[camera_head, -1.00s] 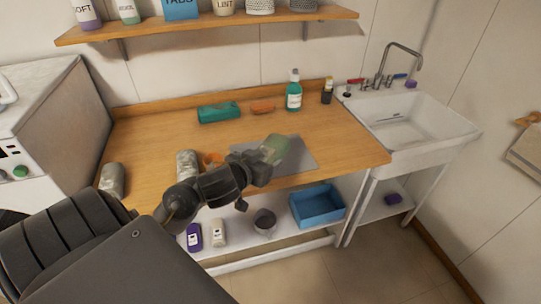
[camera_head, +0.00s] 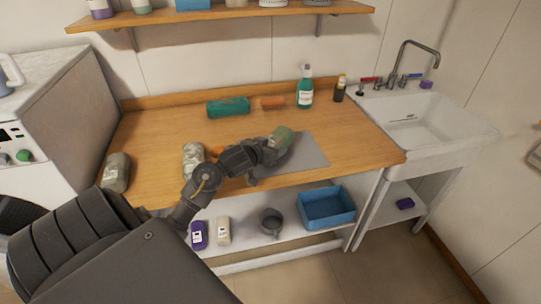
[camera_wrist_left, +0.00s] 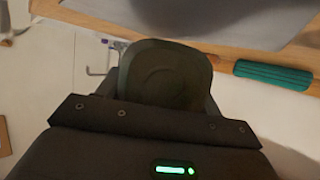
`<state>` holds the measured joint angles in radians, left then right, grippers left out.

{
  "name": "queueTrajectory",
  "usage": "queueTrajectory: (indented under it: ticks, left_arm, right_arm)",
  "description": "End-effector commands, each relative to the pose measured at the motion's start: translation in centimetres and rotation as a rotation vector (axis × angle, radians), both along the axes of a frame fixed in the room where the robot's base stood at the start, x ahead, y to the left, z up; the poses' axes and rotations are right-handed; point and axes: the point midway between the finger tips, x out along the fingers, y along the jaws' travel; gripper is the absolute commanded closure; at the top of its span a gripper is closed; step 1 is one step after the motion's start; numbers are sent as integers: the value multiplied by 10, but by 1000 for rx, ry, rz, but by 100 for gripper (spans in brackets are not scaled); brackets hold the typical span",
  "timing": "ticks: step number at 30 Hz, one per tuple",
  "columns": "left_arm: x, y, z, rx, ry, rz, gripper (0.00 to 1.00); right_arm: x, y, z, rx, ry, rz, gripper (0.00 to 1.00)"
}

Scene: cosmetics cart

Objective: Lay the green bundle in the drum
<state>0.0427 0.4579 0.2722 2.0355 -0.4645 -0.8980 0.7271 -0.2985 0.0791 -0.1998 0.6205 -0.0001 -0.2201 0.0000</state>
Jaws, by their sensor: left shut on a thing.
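A pale green rounded bundle (camera_head: 283,137) is in the jaws of my left gripper (camera_head: 274,146), above the grey mat on the counter. In the left wrist view it shows as a dark green rounded shape (camera_wrist_left: 165,72) between the fingers, which are mostly hidden. The white washing machine (camera_head: 60,125) stands at the far left. Its dark round drum opening (camera_head: 14,216) is only partly in view at the left edge, and the inside cannot be made out. My right gripper is not in view.
On the wooden counter are a grey-green roll (camera_head: 117,172), a mottled roll (camera_head: 193,160), a teal pack (camera_head: 228,107), an orange block (camera_head: 272,103) and a spray bottle (camera_head: 305,88). A blue bin (camera_head: 327,208) sits on the lower shelf. The sink (camera_head: 425,120) is at right.

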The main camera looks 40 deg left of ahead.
Motion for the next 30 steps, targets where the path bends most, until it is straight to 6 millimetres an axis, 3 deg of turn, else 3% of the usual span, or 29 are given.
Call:
queueTrajectory:
  ticks: [8,20,21,26,30]
  left_arm:
    - [3,3,-33,-1,2,1,62]
    - [3,3,-39,1,0,2,62]
    - [3,3,-40,1,1,2,33]
    - [3,3,-39,1,1,2,13]
    - [3,3,-39,1,1,2,13]
  right_arm:
    - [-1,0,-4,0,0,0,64]
    - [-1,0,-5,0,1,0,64]
    - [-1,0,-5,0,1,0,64]
    - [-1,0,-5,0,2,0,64]
    - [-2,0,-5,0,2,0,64]
